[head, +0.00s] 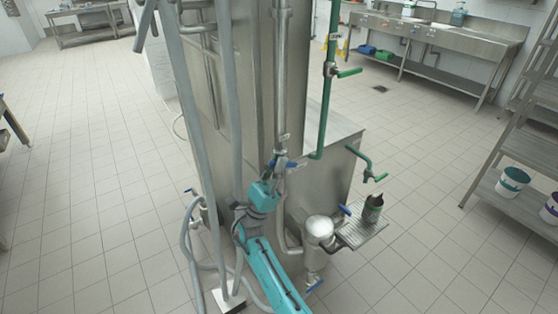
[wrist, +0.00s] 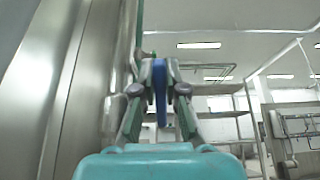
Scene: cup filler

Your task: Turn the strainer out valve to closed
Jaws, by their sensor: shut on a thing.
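My gripper (head: 278,172) is at a valve on the vertical steel pipe, at the end of my teal arm. In the wrist view my gripper (wrist: 158,92) has its two fingers closed on a blue valve lever (wrist: 161,95), which stands between them and points roughly upright in that picture. In the head view a blue lever (head: 291,165) shows at the gripper, partly hidden by the fingers. A small tag hangs by this valve, too small to read. The steel strainer canister (head: 319,232) stands below and right of the gripper.
Other blue levers (head: 345,210) and (head: 315,286) sit beside and below the canister. A green pipe with a green lever (head: 348,73) rises to the right. A dark cup (head: 373,207) stands on a grated tray (head: 358,233). Grey hoses run left of my arm.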

